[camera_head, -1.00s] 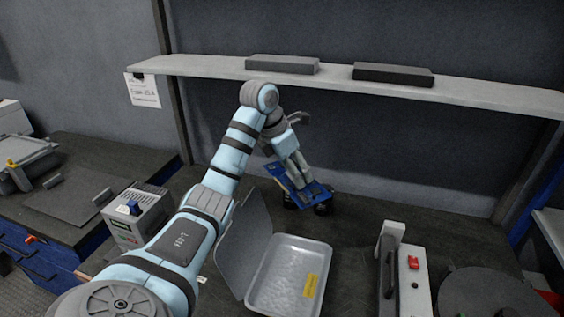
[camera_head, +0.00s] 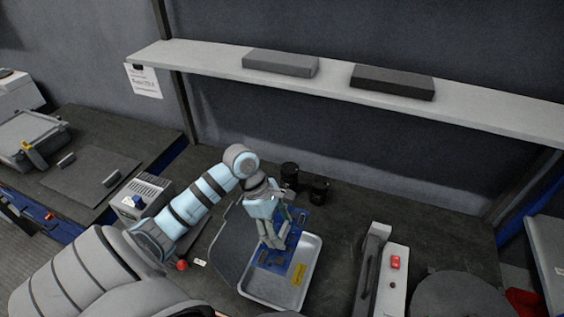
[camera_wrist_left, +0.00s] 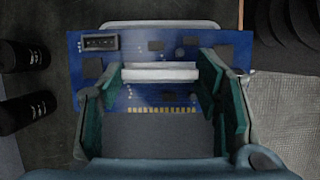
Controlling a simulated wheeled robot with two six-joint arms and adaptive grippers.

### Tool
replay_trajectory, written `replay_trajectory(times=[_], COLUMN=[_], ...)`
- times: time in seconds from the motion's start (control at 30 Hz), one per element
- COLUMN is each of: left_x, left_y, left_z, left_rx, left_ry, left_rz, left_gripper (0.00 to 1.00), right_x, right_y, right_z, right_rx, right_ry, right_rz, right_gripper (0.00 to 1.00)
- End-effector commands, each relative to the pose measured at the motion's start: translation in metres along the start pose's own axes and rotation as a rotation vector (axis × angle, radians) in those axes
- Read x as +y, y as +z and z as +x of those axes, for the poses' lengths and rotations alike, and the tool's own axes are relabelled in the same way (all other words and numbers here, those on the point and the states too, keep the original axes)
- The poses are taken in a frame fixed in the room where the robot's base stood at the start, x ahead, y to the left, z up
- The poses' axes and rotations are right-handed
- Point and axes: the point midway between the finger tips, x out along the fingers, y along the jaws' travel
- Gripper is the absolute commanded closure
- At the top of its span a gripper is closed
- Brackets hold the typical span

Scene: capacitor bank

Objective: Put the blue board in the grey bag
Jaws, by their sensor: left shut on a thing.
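The blue board (camera_head: 292,232) is a circuit board with dark chips and a pale raised block. My left gripper (camera_head: 274,242) is shut on it. In the left wrist view the green-lined fingers (camera_wrist_left: 165,95) close on both sides of the pale block, and the board (camera_wrist_left: 145,98) shows around them. The grey bag (camera_head: 268,297) looks like a shallow silvery tray with an open dark flap (camera_head: 232,245) on its left and a yellow label. The board is over its back part; whether it touches is unclear. My right gripper is not in view.
Two black cylinders (camera_head: 319,190) stand behind the board. A white device with a red switch (camera_head: 396,262) and a dark round plate (camera_head: 462,293) are on the right. A grey box (camera_head: 140,197) stands left. A shelf (camera_head: 210,62) crosses above. The bench right of the cylinders is clear.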

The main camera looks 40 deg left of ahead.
Motion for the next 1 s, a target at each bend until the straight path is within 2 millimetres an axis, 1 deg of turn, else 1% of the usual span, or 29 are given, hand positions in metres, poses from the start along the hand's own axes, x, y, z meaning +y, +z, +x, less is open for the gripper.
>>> replay_trajectory(times=[0.03,0.3,0.4,0.5,0.67,0.8,0.87,1.0], left_x=[-0.001,0.000,0.000,0.000,0.000,0.000,0.000,0.001], left_y=[-0.004,-0.035,-0.045,-0.053,-0.061,-0.071,-0.072,-0.072], left_z=[0.012,0.086,0.111,0.130,0.148,0.173,0.176,0.175], left_rx=[-0.002,-0.001,0.000,0.001,0.000,0.001,0.002,0.002], left_ry=[-0.004,-0.004,-0.004,-0.002,-0.002,-0.002,-0.002,-0.001], left_rz=[-0.004,-0.008,-0.008,-0.006,-0.005,-0.005,-0.004,-0.003], left_gripper=[0.75,0.75,0.75,0.75,0.75,0.75,0.75,0.75], right_x=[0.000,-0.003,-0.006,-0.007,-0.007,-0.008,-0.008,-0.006], right_y=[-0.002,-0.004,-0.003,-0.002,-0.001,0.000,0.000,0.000], right_z=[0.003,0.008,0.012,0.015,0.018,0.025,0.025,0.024], right_rx=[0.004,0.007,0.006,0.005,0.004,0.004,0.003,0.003], right_ry=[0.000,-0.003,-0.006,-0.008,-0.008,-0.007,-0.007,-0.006], right_rz=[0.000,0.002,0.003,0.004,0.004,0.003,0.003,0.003], right_gripper=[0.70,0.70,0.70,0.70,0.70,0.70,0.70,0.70])
